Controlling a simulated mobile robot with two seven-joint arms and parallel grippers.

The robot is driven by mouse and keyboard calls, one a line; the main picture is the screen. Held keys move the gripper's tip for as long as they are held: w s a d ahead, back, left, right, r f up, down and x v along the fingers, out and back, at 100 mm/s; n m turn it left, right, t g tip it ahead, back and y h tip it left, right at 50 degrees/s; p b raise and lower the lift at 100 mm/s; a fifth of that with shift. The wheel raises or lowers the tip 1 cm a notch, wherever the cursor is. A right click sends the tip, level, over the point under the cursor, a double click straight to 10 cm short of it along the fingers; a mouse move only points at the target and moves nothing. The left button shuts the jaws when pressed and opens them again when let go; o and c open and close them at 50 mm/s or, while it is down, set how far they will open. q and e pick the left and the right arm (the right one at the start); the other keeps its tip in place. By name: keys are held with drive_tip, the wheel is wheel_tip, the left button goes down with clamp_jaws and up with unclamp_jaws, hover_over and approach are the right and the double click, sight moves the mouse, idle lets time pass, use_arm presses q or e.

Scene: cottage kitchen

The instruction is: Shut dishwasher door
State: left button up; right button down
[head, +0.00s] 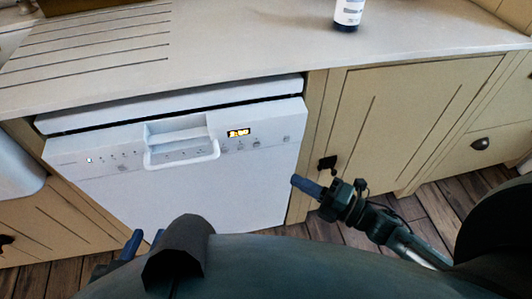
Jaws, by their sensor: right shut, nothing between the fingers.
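The white dishwasher door (235,185) stands upright under the counter, with a handle recess and bar (183,153) near its top. A thin dark gap shows along its top edge below the white top panel (180,100); I cannot tell whether it is fully latched. My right gripper (298,183) is shut and empty at the door's right edge, in front of the cabinet frame; contact is not clear. My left gripper (145,242) is low in front of the door, its two blue fingertips apart. My own body hides the door's lower left part.
The counter (250,50) runs above, with a white and blue bottle (348,12) on it. A cream cabinet (400,120) with a dark knob (327,163) is right of the dishwasher. A white sink (15,170) is at left. Wooden floor (440,205) shows at right.

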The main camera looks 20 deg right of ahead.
approach(251, 144)
drive_tip(key=a, duration=0.3)
drive_tip(key=w, duration=0.3)
drive_tip(key=shift+w+a, duration=0.2)
drive_tip(key=shift+w, duration=0.2)
use_arm(q)
drive_tip(key=shift+r, duration=0.1)
